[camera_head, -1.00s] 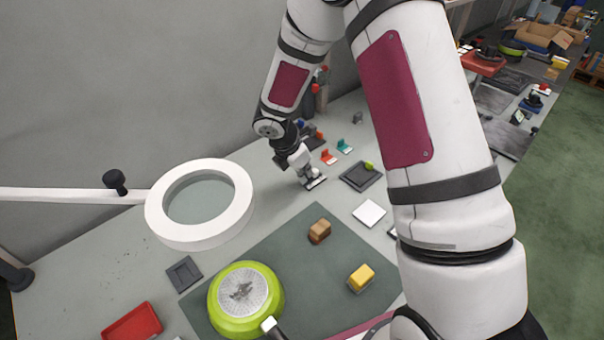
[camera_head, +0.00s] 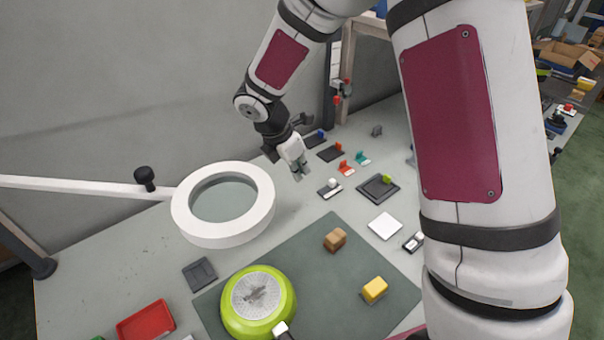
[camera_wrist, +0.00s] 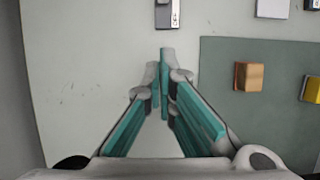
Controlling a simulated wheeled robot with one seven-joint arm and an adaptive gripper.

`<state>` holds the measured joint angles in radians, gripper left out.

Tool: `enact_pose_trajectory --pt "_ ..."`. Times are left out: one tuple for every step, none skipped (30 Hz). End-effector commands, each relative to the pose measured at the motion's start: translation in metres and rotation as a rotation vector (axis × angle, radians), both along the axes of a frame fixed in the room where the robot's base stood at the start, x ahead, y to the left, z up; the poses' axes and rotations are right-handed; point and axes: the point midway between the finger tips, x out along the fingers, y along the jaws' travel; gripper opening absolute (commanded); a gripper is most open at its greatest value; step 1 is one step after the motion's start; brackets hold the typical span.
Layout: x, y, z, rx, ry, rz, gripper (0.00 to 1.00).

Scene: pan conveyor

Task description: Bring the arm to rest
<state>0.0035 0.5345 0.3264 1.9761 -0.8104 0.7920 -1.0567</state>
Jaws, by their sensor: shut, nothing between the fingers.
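My gripper (camera_head: 301,172) is shut and empty in the head view, above the table beside a small dark plate with a white knob (camera_head: 330,188). In the wrist view its teal-padded fingers (camera_wrist: 160,65) meet at the tips with nothing between them. My arm reaches over the table from the right of the head view, bent at the elbow near the wall. The grey table (camera_head: 110,270) lies below the fingers.
A white ring lamp (camera_head: 262,212) on a bar stands left of my gripper. A dark mat (camera_head: 320,275) holds a green pan (camera_head: 287,305), a brown block (camera_head: 335,239) and a yellow block (camera_head: 375,290). A red tray (camera_head: 146,321) lies front left. Small coloured fixtures (camera_head: 346,168) stand behind.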

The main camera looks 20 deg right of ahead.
Motion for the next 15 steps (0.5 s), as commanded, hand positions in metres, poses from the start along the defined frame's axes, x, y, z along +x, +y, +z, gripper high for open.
enact_pose_trajectory --pt "0.0 0.0003 0.0004 0.0 0.0 0.0 0.0" --pt "0.0 0.0003 0.0004 0.0 0.0 0.0 0.0" --pt "0.0 0.0004 0.0004 0.0 0.0 0.0 0.0" --pt "0.0 0.0003 0.0004 0.0 0.0 0.0 0.0" --pt "0.0001 0.0003 0.0003 0.0 0.0 0.0 0.0" --pt "0.0001 0.0003 0.0003 0.0 0.0 0.0 0.0" --pt "0.0001 0.0003 0.0003 0.0 0.0 0.0 0.0" --pt "0.0001 0.0003 0.0003 0.0 -0.001 0.0 0.0" --pt "0.0001 0.0003 0.0002 0.0 -0.001 0.0 0.0" --pt "0.0002 0.0003 0.0002 0.0 -0.001 0.0 0.0" --pt "0.0002 0.0003 0.0002 0.0 -0.001 0.0 0.0" --pt "0.0001 0.0003 0.0002 0.0 -0.001 0.0 0.0" --pt "0.0001 0.0001 0.0006 0.0 -0.001 -0.001 0.0" --pt "-0.0002 -0.0003 0.0018 0.0 -0.003 -0.004 0.0" --pt "-0.0012 -0.0014 0.005 0.001 -0.008 -0.015 0.0"
